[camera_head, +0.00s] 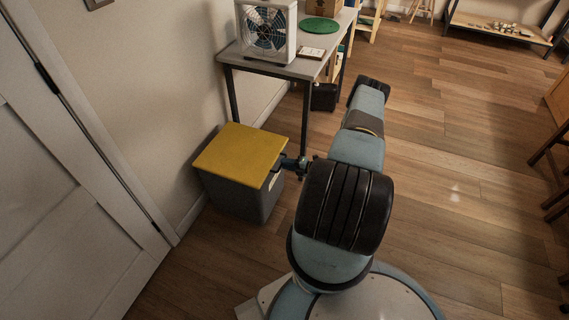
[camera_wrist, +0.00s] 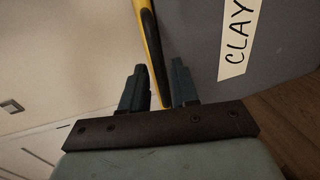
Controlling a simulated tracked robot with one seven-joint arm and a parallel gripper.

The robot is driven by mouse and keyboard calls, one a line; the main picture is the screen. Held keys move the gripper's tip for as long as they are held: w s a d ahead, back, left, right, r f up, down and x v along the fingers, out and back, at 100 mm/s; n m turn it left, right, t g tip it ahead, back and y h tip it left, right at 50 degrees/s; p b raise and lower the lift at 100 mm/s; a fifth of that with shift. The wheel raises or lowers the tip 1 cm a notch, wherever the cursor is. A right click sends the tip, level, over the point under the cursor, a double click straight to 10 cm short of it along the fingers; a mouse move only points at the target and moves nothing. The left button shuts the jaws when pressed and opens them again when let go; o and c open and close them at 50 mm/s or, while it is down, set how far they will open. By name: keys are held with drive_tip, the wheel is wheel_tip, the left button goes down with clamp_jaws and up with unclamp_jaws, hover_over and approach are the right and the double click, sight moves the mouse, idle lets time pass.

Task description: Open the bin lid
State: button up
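The bin (camera_head: 239,199) is a dark grey box on the floor by the wall. Its yellow lid (camera_head: 240,152) lies flat on top, closed. My gripper (camera_head: 287,163) is at the lid's right edge, small and partly hidden by my arm in the head view. In the wrist view, the two dark fingers (camera_wrist: 158,84) stand apart, one on each side of the lid's edge (camera_wrist: 146,40). A narrow gap shows between the lid's edge and the right finger. The grey bin wall with a "CLAY" label (camera_wrist: 238,38) shows to the right.
A table (camera_head: 283,67) with a fan (camera_head: 266,31) and a green disc (camera_head: 319,26) stands behind the bin. A white door (camera_head: 60,200) is at the left. A dark box (camera_head: 323,97) sits under the table. The wooden floor to the right is open.

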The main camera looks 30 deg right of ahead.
drive_tip(key=shift+x, duration=1.35)
clamp_jaws()
